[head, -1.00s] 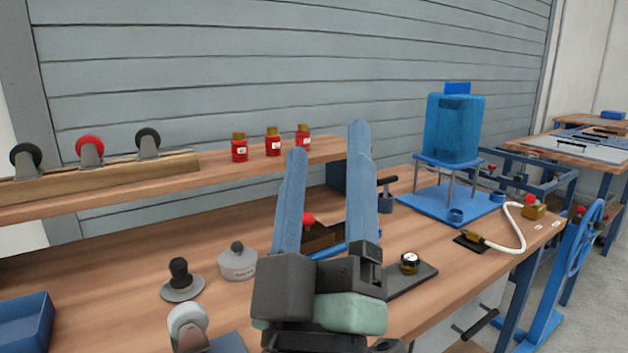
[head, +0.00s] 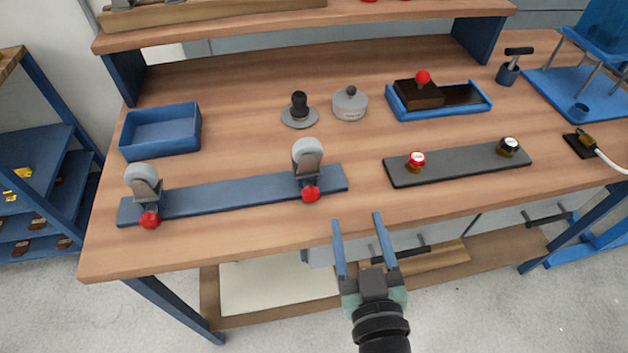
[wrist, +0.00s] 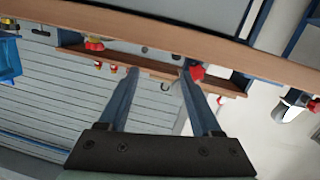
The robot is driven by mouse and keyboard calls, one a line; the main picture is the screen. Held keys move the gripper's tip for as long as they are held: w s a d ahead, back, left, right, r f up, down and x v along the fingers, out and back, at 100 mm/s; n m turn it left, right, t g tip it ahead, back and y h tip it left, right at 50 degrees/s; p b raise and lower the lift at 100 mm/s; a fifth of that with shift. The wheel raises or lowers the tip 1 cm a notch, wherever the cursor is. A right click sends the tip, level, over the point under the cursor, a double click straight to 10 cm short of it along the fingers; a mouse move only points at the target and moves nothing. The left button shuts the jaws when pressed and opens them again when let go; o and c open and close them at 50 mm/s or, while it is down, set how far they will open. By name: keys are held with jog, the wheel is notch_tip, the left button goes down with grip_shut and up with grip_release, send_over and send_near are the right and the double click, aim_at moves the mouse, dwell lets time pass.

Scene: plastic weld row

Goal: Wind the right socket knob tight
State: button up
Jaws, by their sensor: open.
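A blue rail (head: 235,192) lies along the front left of the bench. Two grey-wheeled casters stand on it, the left caster (head: 143,183) and the right caster (head: 308,158). Each has a red knob at its foot on the front side, the left knob (head: 150,220) and the right knob (head: 310,194). My gripper (head: 357,218) is open and empty, in front of the bench edge and to the right of the right knob in the head view, apart from it. In the wrist view a red thing (wrist: 197,73) appears near one fingertip; I cannot tell which it is.
A dark plate (head: 455,166) with a red-topped knob (head: 416,160) and a black-topped knob (head: 508,146) lies to the right. A blue tray (head: 160,130), a grey lidded pot (head: 350,103) and a black-handled stamp (head: 299,110) stand behind. Drawer handles are below the bench front.

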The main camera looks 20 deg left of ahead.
aim_at(312, 198)
jog(key=s+a+m+y+p, duration=0.1)
jog(key=s+m+y+p, duration=0.15)
jog(key=s, duration=0.65)
jog(key=p+x, duration=0.3)
jog(key=x, duration=1)
jog(key=shift+w, duration=0.15)
grip_shut()
